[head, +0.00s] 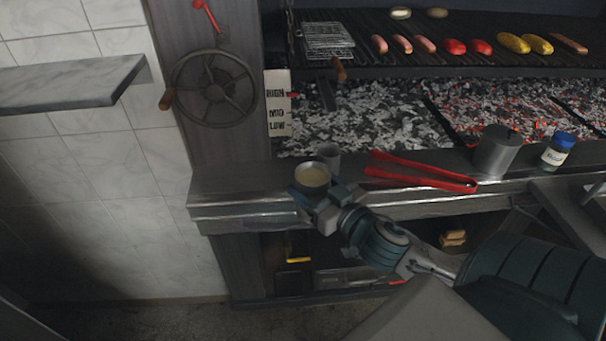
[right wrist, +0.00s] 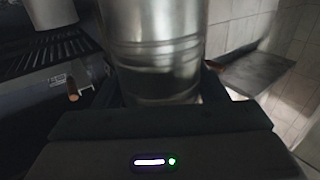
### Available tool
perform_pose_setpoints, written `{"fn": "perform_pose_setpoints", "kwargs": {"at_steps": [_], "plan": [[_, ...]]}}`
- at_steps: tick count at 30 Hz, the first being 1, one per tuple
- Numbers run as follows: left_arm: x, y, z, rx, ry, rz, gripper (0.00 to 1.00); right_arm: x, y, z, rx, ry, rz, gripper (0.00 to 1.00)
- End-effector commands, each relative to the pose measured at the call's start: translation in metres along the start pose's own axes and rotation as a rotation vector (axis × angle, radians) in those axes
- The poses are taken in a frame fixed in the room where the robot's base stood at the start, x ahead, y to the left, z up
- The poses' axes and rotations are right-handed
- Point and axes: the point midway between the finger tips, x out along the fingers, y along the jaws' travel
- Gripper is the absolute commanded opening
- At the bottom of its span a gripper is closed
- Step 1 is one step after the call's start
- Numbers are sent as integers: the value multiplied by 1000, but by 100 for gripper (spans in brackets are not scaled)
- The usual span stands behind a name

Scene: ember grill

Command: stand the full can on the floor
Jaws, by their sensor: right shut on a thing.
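The full can (head: 312,178) is a metal can with a pale tan filling that shows at its open top. My right gripper (head: 316,196) is shut on it, at the front edge of the steel ledge in the head view. In the right wrist view the can's ribbed silver side (right wrist: 155,45) stands between the jaws. The gripper hides its lower part in the head view, so I cannot tell whether it touches the ledge. The floor (head: 190,318) shows as a dark strip at the bottom left. My left gripper is out of view.
A grey metal cup (head: 328,154) stands just behind the can. Red tongs (head: 420,172), a steel pot (head: 496,152) and a blue-capped jar (head: 557,150) are on the ledge (head: 235,190) to the right. An open lower shelf holds a yellow-handled tool (head: 299,260).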

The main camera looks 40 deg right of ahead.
Motion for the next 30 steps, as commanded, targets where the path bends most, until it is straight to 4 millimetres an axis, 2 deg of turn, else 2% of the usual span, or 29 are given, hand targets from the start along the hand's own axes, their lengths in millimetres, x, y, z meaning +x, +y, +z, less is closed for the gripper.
{"fn": "perform_pose_setpoints", "kwargs": {"at_steps": [6,14,20,30], "plan": [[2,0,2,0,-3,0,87,-14,-4,-2,0,2,-1,30],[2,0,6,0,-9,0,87,-15,-6,2,3,1,5,30],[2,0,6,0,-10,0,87,-14,-15,26,10,1,14,30],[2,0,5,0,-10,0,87,-9,-57,65,15,4,2,30]]}}
